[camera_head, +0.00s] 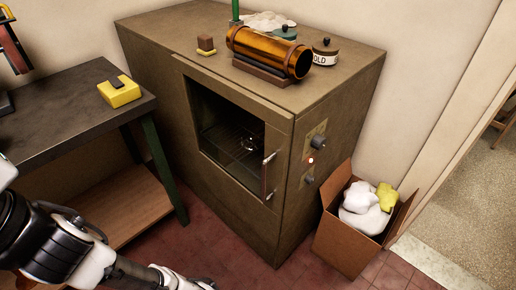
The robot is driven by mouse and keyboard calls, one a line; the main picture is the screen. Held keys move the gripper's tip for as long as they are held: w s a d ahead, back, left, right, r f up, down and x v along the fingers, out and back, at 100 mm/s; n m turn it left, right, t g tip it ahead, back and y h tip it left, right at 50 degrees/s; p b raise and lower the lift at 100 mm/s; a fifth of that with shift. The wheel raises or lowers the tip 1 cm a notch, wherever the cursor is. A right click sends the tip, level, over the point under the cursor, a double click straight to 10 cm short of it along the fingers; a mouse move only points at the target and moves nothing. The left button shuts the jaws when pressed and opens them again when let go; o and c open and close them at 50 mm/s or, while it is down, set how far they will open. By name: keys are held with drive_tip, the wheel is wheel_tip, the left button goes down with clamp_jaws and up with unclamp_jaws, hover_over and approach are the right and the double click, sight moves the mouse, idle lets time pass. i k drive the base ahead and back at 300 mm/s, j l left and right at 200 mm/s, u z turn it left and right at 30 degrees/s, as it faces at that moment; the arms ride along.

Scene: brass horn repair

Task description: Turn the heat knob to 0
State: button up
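A brown-green oven cabinet (250,222) stands against the wall, its windowed door shut. On the narrow panel at its right front are a larger dark knob (318,142), a lit red lamp (310,160) below it, and a smaller dark knob (309,179) lowest. I cannot tell which knob sets the heat. The marks and the knob settings are too small to read. My arm enters at the lower left and runs along the bottom edge, well left of the knobs and apart from the oven. My gripper's fingers do not show.
A copper-coloured cylinder (268,52), a jar (325,52) and small items sit on the oven. A dark bench (60,115) with a yellow object (119,92) is at left. A cardboard box (345,246) of rags stands right, beneath the knobs.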

sight(318, 143)
drive_tip(key=l+z, duration=0.1)
drive_tip(key=l, duration=0.4)
drive_tip(key=i+l, duration=0.1)
drive_tip(key=l, duration=0.45)
drive_tip(key=i+l+z, duration=0.15)
drive_tip(key=l, duration=0.35)
drive_tip(key=k, duration=0.05)
